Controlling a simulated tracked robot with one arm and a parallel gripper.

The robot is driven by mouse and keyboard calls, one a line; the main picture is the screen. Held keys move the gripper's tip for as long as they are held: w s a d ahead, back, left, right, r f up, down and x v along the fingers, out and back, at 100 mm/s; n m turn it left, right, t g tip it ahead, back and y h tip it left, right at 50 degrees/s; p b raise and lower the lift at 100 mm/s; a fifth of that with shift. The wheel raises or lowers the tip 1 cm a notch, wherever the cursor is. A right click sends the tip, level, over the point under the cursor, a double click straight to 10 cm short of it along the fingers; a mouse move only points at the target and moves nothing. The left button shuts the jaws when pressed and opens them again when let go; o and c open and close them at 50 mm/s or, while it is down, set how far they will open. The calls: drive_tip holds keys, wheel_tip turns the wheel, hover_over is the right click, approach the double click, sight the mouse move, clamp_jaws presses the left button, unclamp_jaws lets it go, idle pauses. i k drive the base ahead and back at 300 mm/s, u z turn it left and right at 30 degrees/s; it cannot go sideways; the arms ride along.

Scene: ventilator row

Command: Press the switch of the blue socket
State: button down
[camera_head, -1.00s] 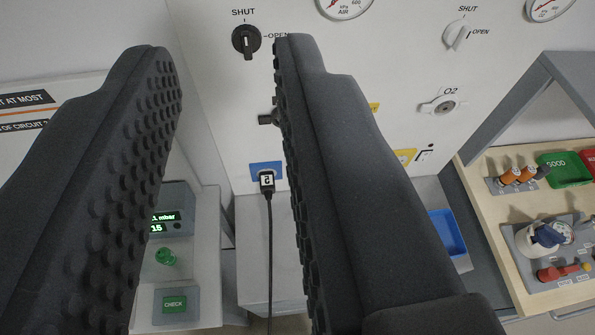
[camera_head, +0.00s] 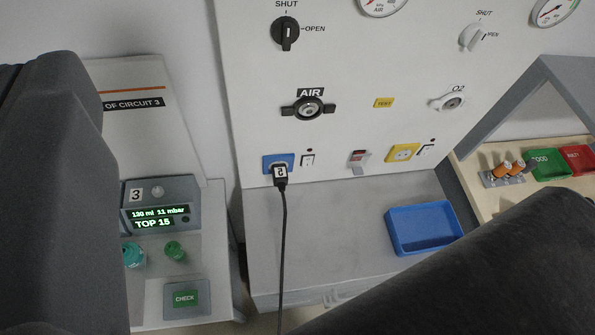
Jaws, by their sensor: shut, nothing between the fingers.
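The blue socket (camera_head: 268,163) is low on the white wall panel, left of the picture's middle. A black plug (camera_head: 281,173) sits in it, and its cable hangs down. A small white switch (camera_head: 308,161) with a dark dot above it is just right of the blue socket. The switch is in plain view; its position is too small to tell. My gripper (camera_head: 55,190) shows as large dark parts at the left edge and lower right, cut off by the frame. It is shut and empty, and apart from the switch. Its fingertips cannot be made out clearly.
A yellow socket (camera_head: 402,152) with its own switch (camera_head: 426,152) is farther right. A small grey and red fitting (camera_head: 358,160) lies between. The AIR outlet (camera_head: 309,108) is above. A blue tray (camera_head: 394,237) stands on the grey ledge (camera_head: 350,215). A monitor (camera_head: 160,205) is at left.

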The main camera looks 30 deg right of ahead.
sight(307, 162)
drive_tip(key=z, duration=0.05)
drive_tip(key=k, duration=0.95)
drive_tip(key=z, duration=0.5)
drive_tip(key=i, duration=1)
drive_tip(key=u, duration=0.05)
